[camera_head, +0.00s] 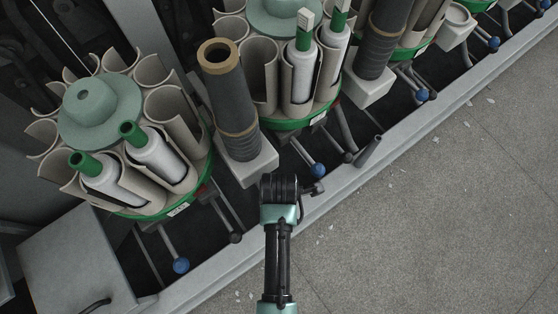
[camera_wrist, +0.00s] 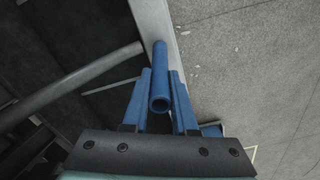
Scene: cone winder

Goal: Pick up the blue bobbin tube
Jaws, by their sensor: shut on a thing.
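The blue bobbin tube (camera_wrist: 160,75) shows in the wrist view, its open round end toward the camera. It lies between the two blue fingers of my gripper (camera_wrist: 160,88), which are shut on it. The tube's far end reaches past the fingertips, over the pale rail at the floor's edge. In the head view my arm's dark wrist comes in from the bottom centre, near the machine's front rail. I cannot make out the tube or fingers there.
Green-rimmed carousels (camera_head: 195,190) with grey pockets and white, green-topped bobbins stand along the machine. Dark wound columns (camera_head: 228,100) stand between them. Blue-knobbed levers (camera_head: 318,170) stick out near my wrist. The grey floor (camera_head: 440,200) at right is clear apart from scraps.

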